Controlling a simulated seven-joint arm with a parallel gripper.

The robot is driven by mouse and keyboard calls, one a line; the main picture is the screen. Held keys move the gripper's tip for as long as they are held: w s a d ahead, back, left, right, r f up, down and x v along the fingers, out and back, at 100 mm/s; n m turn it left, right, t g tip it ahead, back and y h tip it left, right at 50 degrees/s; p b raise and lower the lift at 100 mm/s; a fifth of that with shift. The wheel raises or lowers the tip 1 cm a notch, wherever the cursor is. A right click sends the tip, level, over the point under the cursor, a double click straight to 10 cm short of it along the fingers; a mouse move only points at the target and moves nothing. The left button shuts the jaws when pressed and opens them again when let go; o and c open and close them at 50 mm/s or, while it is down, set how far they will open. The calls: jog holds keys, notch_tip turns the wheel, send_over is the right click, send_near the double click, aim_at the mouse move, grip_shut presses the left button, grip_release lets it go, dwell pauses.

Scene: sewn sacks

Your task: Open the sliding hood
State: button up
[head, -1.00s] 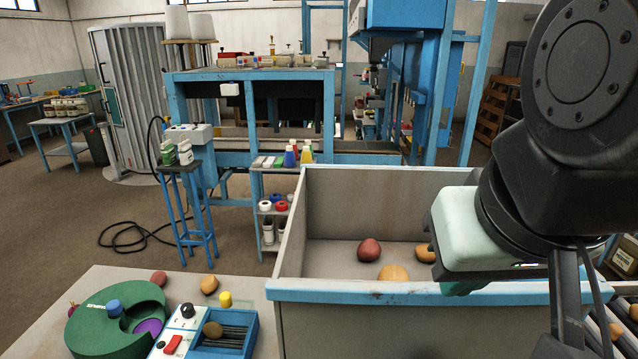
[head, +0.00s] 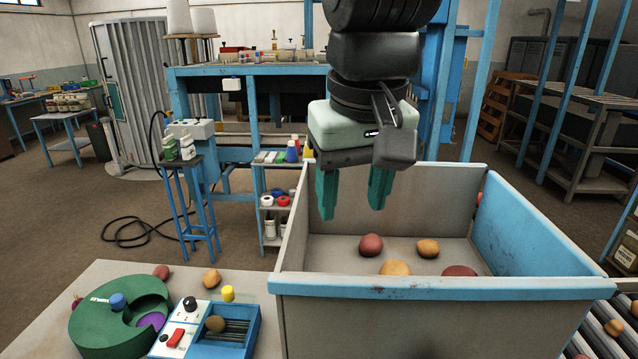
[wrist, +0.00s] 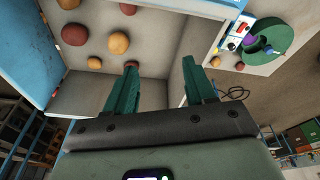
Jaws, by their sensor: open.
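A round green housing (head: 118,325) with a blue knob (head: 117,301) on top sits on the pale table at the lower left of the head view. Its front right side has a gap where a purple surface (head: 150,321) shows. Which part of it is the sliding hood, I cannot tell for sure. The housing also shows at the upper right of the wrist view (wrist: 281,34). My gripper (head: 352,205) is open and empty, its green fingers pointing down over the left part of the grey bin. It is well up and to the right of the housing, touching nothing.
The grey bin (head: 430,290) with blue edges holds several potatoes. A blue and white control box (head: 190,330) with knobs and a red switch stands right beside the housing. A few potatoes lie behind these. The bin's left wall stands between my gripper and the table.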

jog(key=w+a+f+n+g, duration=0.1)
jog(key=w+a+f, duration=0.15)
jog(key=a, duration=0.35)
jog(key=w+a+f+n+g, duration=0.1)
jog(key=w+a, duration=0.3)
jog(key=a, duration=0.1)
jog(key=m, duration=0.3)
send_over(227, 288)
notch_tip(227, 288, down, 21)
jog(key=shift+g, duration=0.3)
notch_tip(227, 288, down, 10)
jog(key=shift+f, duration=0.55)
grip_shut()
